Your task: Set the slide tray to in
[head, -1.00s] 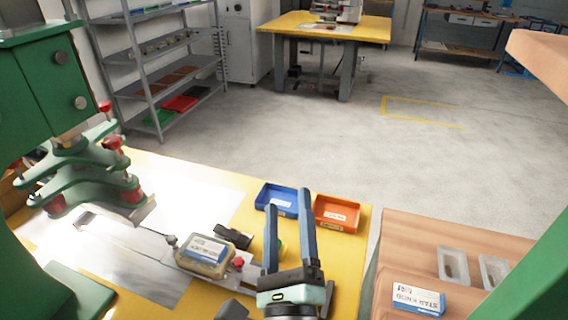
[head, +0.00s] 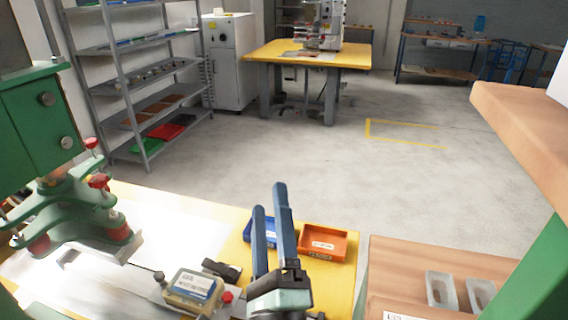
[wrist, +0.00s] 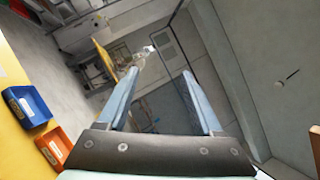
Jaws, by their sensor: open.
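The slide tray appears to be the flat metal plate (head: 115,281) running out to the right from under the green press (head: 78,215). It is partly cut off by the lower picture edge. A clear yellowish block (head: 191,293) with a blue-and-white label sits at its right end, with a red knob (head: 227,297) on its right. My gripper (head: 268,197) is open and empty, to the right of the block and above the yellow table. In the wrist view my gripper (wrist: 160,72) points across the room, with nothing between its fingers.
A blue bin (head: 262,233) and an orange bin (head: 323,243) stand behind my gripper. A dark clamp-like piece (head: 221,270) lies beside the block. A wooden bench (head: 400,262) with two grey trays is at right. Open floor lies beyond.

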